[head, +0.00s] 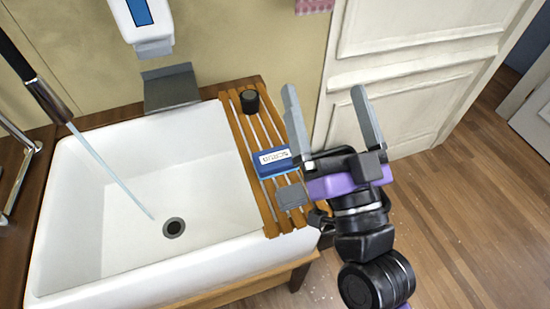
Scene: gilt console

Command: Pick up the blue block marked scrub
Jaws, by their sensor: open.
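The blue block (275,169) has a white label reading scrub, which appears upside down. It lies on a slatted wooden rack (240,137) along the right side of the sink. My gripper (323,95) is open and empty, with its two grey fingers spread apart. It is to the right of the block and the rack, with the fingers pointing toward the wall. The fingers are apart from the block in the picture, and nothing hides the block's label.
A grey block (291,196) lies on the rack just below the blue one. A dark round object (249,101) stands at the rack's far end. The white sink (120,200) is left, with water running from a faucet (47,98). A white panelled door (400,60) is behind my gripper.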

